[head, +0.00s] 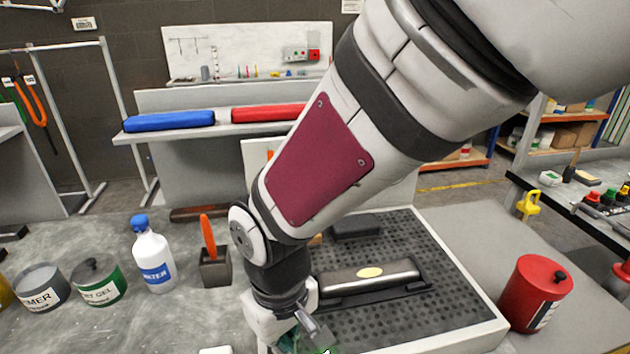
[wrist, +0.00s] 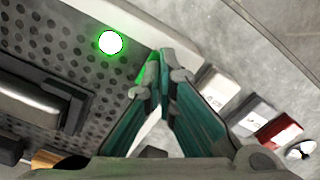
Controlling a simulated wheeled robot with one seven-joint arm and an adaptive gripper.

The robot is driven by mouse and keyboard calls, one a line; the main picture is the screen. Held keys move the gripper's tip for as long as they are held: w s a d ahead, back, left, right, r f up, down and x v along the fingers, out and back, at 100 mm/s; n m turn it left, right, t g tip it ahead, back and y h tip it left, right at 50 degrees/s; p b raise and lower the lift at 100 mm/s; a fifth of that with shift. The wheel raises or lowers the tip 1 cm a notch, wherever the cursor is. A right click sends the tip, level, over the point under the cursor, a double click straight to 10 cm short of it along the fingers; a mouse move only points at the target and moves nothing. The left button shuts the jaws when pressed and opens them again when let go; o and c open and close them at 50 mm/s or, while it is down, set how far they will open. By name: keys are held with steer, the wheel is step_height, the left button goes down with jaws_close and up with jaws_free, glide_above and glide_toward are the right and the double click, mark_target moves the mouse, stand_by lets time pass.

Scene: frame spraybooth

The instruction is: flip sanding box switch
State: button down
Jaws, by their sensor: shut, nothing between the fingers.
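The sanding box (head: 455,270) is a light-rimmed box with a dark perforated top, right of centre in the head view. Its perforated top (wrist: 105,75) also fills the upper left of the wrist view. A bright white-green round light (wrist: 110,42) glows there near the rim, left of my fingertips. My gripper (wrist: 163,62) has teal fingers with the tips together, empty, over the box's near edge. Green glow shows beside the tips. I cannot clearly make out the switch; the fingers may cover it. In the head view the gripper is mostly cut off at the bottom.
Small white, grey and red blocks (wrist: 280,132) sit right of my fingers. A red can (head: 535,290) stands right of the box; a water bottle (head: 152,258) and cans stand left.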

steer(key=shift+f+b, duration=0.4)
steer(key=shift+f, duration=0.3)
stand_by(0.3)
steer(key=shift+r, duration=0.1)
steer(key=shift+r+p, duration=2.7)
steer(key=shift+r, duration=0.75)
steer(key=w+d+r+m+t, duration=0.1)
steer(key=d+r+m+t, duration=0.25)
steer(key=d+r, duration=0.9)
steer(key=s+d+r+m+t, duration=0.1)
steer(key=s+d+m, duration=0.1)
steer(key=d, duration=0.4)
steer(key=s+d+r+m, duration=0.2)
steer(key=s+d+m, duration=0.1)
steer(key=s+d, duration=0.2)
steer(key=shift+d+r+t, duration=0.25)
steer(key=shift+d+t, duration=0.1)
steer(key=shift+d, duration=0.4)
